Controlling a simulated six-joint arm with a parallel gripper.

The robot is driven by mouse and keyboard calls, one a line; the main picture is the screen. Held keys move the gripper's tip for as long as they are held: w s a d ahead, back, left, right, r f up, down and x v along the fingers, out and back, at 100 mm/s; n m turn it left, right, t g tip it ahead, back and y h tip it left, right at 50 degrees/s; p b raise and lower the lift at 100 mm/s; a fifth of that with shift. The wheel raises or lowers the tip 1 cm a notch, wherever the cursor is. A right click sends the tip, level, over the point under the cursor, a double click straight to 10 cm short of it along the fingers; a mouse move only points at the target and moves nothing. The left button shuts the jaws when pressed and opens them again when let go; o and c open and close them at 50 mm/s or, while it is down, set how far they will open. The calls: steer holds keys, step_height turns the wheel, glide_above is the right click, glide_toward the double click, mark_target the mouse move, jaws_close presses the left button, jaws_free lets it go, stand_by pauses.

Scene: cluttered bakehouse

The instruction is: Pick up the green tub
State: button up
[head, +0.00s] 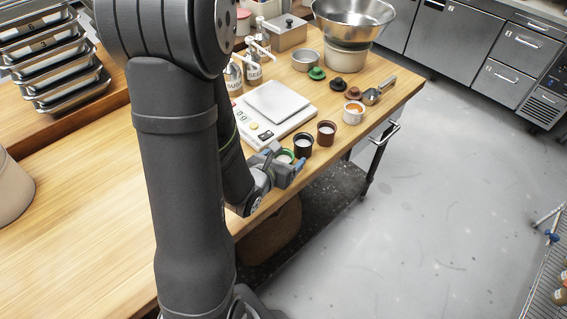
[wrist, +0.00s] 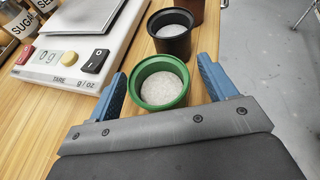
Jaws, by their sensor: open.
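The green tub (wrist: 160,84) stands upright on the wooden table, open at the top, with white granular contents. In the wrist view it sits between the two blue fingers of my gripper (wrist: 165,84), which are open; a gap shows on the right side, and the left finger is close to its rim. In the head view my gripper (head: 283,169) is low over the table edge and hides most of the green tub (head: 286,155).
A black tub (wrist: 171,42) with white contents stands just behind the green tub. A brown tub (head: 326,133) and a white cup (head: 353,112) follow along the edge. A kitchen scale (head: 272,108) is close on the left. The floor lies open right of the table.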

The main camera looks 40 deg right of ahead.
steer(key=shift+x, duration=0.85)
steer(key=c, duration=1.1)
steer(key=shift+r, duration=0.15)
